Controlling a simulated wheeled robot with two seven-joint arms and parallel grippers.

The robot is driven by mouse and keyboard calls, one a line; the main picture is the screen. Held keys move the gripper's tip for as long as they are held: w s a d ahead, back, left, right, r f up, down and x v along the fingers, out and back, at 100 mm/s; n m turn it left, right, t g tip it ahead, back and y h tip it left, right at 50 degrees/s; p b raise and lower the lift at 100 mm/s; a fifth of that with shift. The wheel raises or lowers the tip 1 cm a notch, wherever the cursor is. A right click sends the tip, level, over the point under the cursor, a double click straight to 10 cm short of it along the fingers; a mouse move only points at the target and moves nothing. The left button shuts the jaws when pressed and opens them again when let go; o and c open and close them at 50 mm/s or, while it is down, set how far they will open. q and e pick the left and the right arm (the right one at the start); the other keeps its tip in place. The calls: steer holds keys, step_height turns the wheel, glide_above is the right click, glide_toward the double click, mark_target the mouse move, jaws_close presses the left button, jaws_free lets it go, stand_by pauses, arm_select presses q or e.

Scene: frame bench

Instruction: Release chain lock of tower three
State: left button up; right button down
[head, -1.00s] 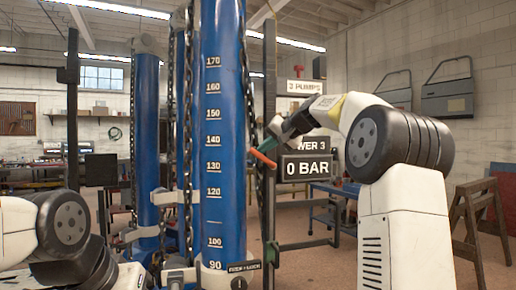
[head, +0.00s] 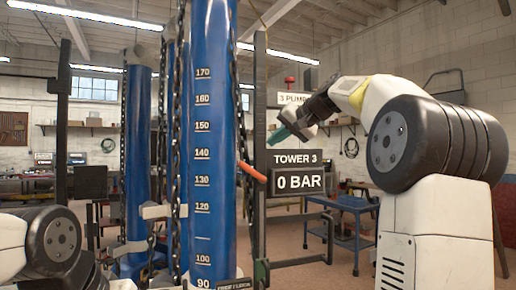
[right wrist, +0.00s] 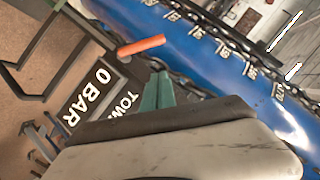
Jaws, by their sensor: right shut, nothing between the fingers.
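The blue tower column (head: 212,130) with a height scale stands upright in the middle of the head view. A sign (head: 297,160) beside it reads TOWER 3, with a 0 BAR display (head: 298,181) below. An orange lever handle (head: 252,172) sticks out between column and sign, sloping down to the right. It also shows in the right wrist view (right wrist: 141,46). A dark chain (head: 177,150) hangs along the column. My right gripper (head: 279,133), with green fingers, is shut and empty, above and right of the handle and apart from it. My left arm shows at lower left; its gripper is not visible.
A second blue column (head: 138,150) stands behind to the left. A dark upright post (head: 260,120) stands close to the right of the tower. A blue workbench (head: 345,212) is at the back right, with open floor around it.

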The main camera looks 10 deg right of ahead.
steer(key=shift+v, duration=1.15)
steer(key=s+a+f+n+g+h, duration=0.1)
steer(key=s+a+f+g+h, duration=0.1)
steer(key=s+f, duration=1.3)
steer(key=s+a+f+n+g+h, duration=0.2)
steer(key=s+f+g, duration=0.1)
steer(key=s+f, duration=1.3)
step_height(320, 180, down, 3)
steer(key=shift+s+a+f, duration=0.2)
steer(key=shift+s+a, duration=0.05)
steer(key=shift+a, duration=0.05)
